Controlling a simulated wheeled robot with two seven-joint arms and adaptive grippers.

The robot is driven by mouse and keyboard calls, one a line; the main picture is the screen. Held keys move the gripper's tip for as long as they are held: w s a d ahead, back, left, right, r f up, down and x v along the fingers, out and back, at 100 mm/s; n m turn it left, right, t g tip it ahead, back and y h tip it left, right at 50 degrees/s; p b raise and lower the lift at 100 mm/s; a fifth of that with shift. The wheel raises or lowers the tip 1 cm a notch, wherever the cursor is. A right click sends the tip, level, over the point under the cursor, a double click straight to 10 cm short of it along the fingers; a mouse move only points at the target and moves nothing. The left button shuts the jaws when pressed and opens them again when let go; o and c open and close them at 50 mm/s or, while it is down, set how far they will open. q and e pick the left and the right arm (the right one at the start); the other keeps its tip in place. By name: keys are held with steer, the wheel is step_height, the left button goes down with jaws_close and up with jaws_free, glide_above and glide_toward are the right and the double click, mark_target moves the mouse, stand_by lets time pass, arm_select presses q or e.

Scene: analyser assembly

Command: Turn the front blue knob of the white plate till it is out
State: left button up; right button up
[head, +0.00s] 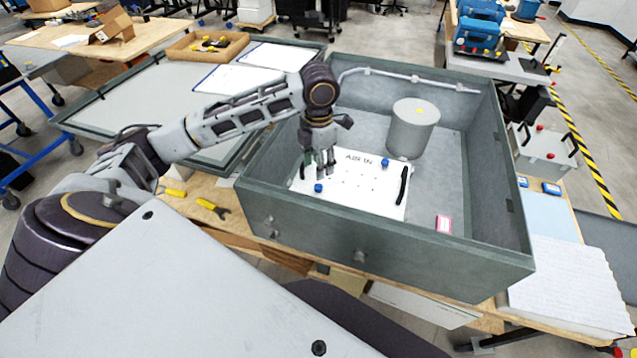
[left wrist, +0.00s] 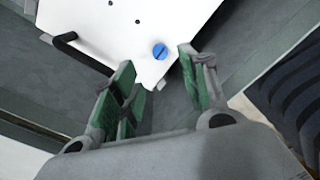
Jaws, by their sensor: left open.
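The white plate (head: 352,196), marked "AIR IN", lies in the grey open box. Its front blue knob (head: 318,187) is near the plate's front left corner. A second blue knob (head: 385,164) is at the plate's back right. My left gripper (head: 321,172) is open and points down close to the front knob. In the left wrist view the front knob (left wrist: 160,51), with a slot across its head, shows just beyond the gap between the two green-padded fingertips (left wrist: 157,62), apart from both. My right gripper is not in view.
The grey box's walls (head: 390,245) surround the plate. A grey cylinder (head: 412,132) stands behind it, and a small pink-red block (head: 443,224) lies to its right. A black handle (head: 403,186) rises from the plate's right side.

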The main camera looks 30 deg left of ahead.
mark_target(319, 186)
arm_select(q)
step_height(319, 186, down, 9)
steer(key=shift+r+p, duration=0.1)
steer(key=shift+p, duration=0.45)
steer(key=shift+c, duration=0.4)
jaws_close()
